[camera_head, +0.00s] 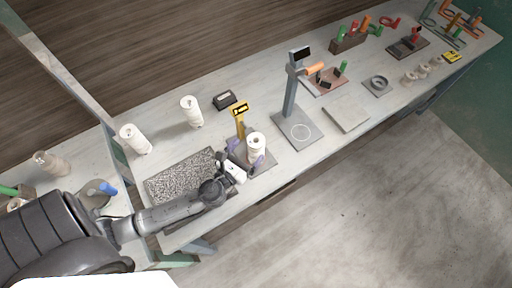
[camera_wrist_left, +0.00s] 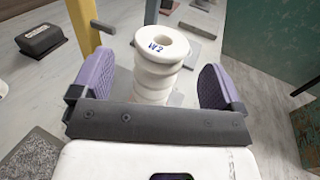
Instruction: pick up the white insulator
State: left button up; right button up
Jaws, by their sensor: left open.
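A white ribbed insulator (camera_head: 256,145) stands upright on a grey plate (camera_head: 265,162) beside a yellow post. It also shows in the left wrist view (camera_wrist_left: 158,52), with a hole in its top and blue handwriting on the rim. My left gripper (camera_head: 246,157) is open, with its purple fingers on either side of the insulator. In the left wrist view the gripper (camera_wrist_left: 157,84) shows gaps between the fingers and the insulator. The insulator's lower part is hidden behind the gripper body. Other white insulators stand at left, one (camera_head: 192,112) farther back and one (camera_head: 134,139) nearer the table end.
The yellow post (camera_head: 240,118) stands close behind the gripper. A black box (camera_head: 224,99) is farther back. A speckled grey tray (camera_head: 183,177) lies left of the gripper. A grey stand (camera_head: 290,100) with a display rises at right. A pale slab (camera_head: 346,113) lies beyond it.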

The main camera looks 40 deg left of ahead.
aim_at(261, 135)
pick_arm(q)
jog(key=shift+w+a+r+p, duration=0.1)
jog(key=shift+w+a+p, duration=0.1)
jog(key=shift+w, duration=1.05)
jog(key=shift+w+a+r+p, duration=0.1)
jog(key=shift+w+p, duration=0.05)
jog(key=shift+w, duration=1.1)
jog(key=c, duration=1.7)
grip_shut()
jog(key=shift+r, duration=0.1)
